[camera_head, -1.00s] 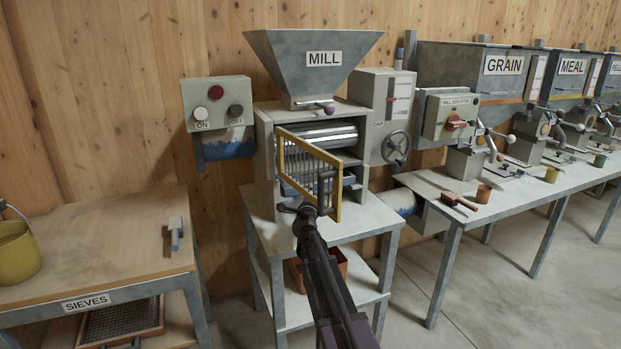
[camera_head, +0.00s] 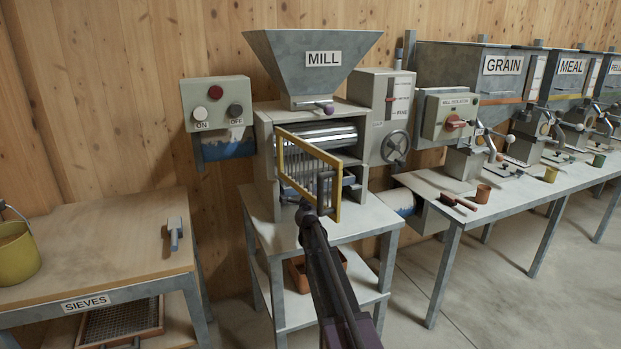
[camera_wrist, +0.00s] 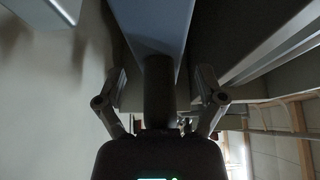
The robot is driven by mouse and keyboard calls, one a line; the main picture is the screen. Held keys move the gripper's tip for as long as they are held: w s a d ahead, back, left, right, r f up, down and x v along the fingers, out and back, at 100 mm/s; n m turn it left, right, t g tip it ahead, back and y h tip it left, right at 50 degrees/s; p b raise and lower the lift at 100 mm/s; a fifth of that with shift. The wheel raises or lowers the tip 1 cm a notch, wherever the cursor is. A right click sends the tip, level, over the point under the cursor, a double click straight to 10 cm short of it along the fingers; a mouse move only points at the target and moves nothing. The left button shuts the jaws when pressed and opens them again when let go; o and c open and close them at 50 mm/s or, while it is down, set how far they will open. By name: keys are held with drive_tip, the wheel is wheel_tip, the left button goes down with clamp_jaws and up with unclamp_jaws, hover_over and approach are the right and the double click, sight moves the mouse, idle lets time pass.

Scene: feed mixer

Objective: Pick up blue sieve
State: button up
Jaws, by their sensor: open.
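A sieve with an orange-brown frame and dark mesh (camera_head: 122,322) lies on the lower shelf of the table labelled SIEVES, partly cut off by the picture's edge. My gripper (camera_head: 303,208) is in front of the mill, by the lower end of the yellow barred guard, and looks small and dark there. In the wrist view my gripper (camera_wrist: 162,80) has its two fingers spread apart, with a dark upright shape between them that I cannot identify.
The mill (camera_head: 320,140) stands on a grey stand with an orange-brown box (camera_head: 297,275) below. The yellow guard (camera_head: 335,205) sticks out. Clear floor lies right of the stand.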

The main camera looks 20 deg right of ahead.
idle(0.5)
drive_tip(key=shift+d, duration=0.1)
clamp_jaws()
